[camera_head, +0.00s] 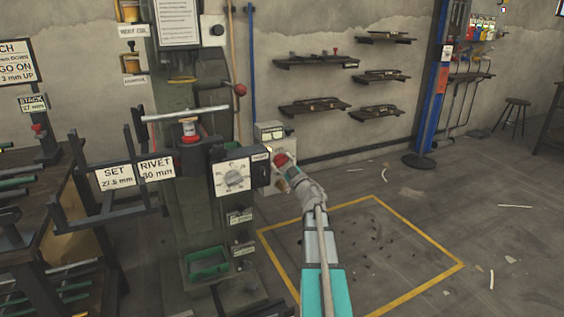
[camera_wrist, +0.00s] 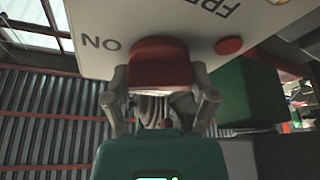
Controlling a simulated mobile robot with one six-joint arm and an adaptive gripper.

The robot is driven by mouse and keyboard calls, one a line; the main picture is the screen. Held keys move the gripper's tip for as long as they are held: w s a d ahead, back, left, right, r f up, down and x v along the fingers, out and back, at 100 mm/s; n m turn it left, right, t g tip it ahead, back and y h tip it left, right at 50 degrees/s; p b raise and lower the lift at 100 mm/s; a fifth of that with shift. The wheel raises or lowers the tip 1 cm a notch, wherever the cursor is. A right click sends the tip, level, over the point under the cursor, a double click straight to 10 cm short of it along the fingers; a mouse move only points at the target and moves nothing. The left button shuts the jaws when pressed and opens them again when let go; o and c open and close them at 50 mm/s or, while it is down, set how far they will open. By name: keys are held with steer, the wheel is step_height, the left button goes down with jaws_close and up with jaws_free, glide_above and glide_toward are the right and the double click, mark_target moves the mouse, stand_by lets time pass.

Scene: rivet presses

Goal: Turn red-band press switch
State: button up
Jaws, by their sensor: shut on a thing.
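My gripper (camera_head: 285,166) reaches a pale control panel (camera_head: 271,180) on the right side of the press, at the end of my arm. A red switch knob (camera_head: 279,158) sits at its fingertips. In the wrist view the red knob (camera_wrist: 160,62) lies between the two grey fingers of my gripper (camera_wrist: 160,88), which is shut on it. The panel face (camera_wrist: 112,22) reads ON beside the knob, upside down. A round red button (camera_wrist: 229,46) is on the same panel.
A black box with a white dial face (camera_head: 234,177) is left of my gripper. Sign plates (camera_head: 137,174) hang at the left. A blue post (camera_head: 433,80) stands at the right. The yellow-outlined floor area (camera_head: 385,240) is open apart from small scraps.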

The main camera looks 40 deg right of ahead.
steer(key=n+y+p, duration=0.1)
steer(key=n+y, duration=0.1)
steer(key=n, duration=0.3)
steer(key=shift+w+r+g, duration=0.1)
steer(key=shift+g, duration=0.3)
steer(key=n+p, duration=0.1)
steer(key=n, duration=0.1)
steer(key=n+g+y+p, duration=0.1)
steer(key=n, duration=0.1)
steer(key=shift+y, duration=0.3)
steer(key=n+p, duration=0.1)
steer(key=n, duration=0.1)
steer(key=n+g+p, duration=0.1)
steer(key=shift+a+n+g+y, duration=0.1)
steer(key=shift+n+g+y, duration=0.2)
steer(key=shift+n, duration=0.1)
steer(key=shift+f+n+g+p, duration=0.25)
steer(key=shift+n+g+p, duration=0.15)
steer(key=shift+n, duration=0.6)
steer(key=o, duration=1)
steer(key=shift+s+d, duration=0.3)
steer(key=shift+s, duration=1.7)
steer(key=shift+s+d, duration=0.3)
steer(key=shift+s, duration=1.7)
steer(key=shift+s+d, duration=0.3)
steer(key=shift+s, duration=1.7)
